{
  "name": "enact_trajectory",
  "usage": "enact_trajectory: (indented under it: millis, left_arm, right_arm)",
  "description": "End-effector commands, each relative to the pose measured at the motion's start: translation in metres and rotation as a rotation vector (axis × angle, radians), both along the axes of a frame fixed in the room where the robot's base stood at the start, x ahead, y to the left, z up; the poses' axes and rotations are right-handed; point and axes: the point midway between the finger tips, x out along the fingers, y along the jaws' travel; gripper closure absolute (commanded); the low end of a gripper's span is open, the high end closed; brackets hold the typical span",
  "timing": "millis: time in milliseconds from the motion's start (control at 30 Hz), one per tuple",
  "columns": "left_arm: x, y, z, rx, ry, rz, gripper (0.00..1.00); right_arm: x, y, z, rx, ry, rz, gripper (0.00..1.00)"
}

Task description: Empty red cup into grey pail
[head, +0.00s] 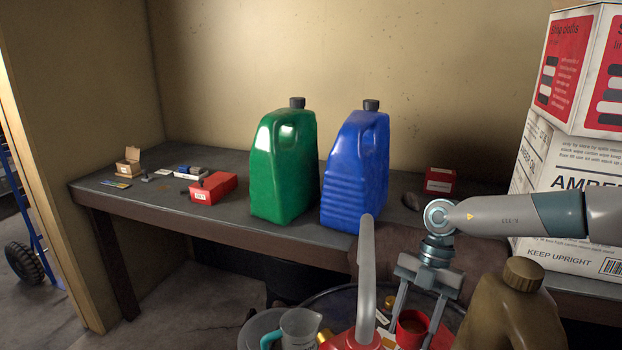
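The red cup (410,329) is at the bottom of the head view, its open top facing up and its inside dark brown. My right gripper (413,319) points down over it, with one finger on each side of the cup. I cannot tell whether the fingers touch it. The lower part of the cup is hidden or cut off by the frame. A grey round rim, seemingly the grey pail (254,334), shows at the bottom edge, left of the cup; most of it is out of frame. My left gripper is not in view.
A grey jug (299,328) with a teal handle and a red item with a tall grey spout (366,270) stand between pail and cup. A brown capped can (512,312) is right of my gripper. Green (283,165) and blue (355,170) canisters stand on the bench behind.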

Motion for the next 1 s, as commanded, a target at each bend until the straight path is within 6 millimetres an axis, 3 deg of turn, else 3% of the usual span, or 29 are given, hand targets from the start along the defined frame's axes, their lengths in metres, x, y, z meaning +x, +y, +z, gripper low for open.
enact_trajectory:
  millis: [167, 200, 400, 867, 1000]
  left_arm:
    - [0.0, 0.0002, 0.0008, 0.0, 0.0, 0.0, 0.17]
    - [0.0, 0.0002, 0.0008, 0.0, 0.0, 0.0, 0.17]
    - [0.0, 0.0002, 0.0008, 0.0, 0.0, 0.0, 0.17]
    - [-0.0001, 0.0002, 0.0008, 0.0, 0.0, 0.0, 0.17]
    - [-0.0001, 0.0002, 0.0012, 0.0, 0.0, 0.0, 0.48]
  right_arm:
    - [0.0001, 0.0001, 0.0011, 0.0, 0.0, 0.0, 0.75]
    - [0.0001, 0.0001, 0.0011, 0.0, 0.0, 0.0, 0.57]
    - [0.0001, 0.0001, 0.0011, 0.0, 0.0, 0.0, 1.0]
    - [0.0001, 0.0001, 0.0011, 0.0, 0.0, 0.0, 1.0]
    - [0.0002, 0.0001, 0.0014, 0.0, 0.0, 0.0, 1.0]
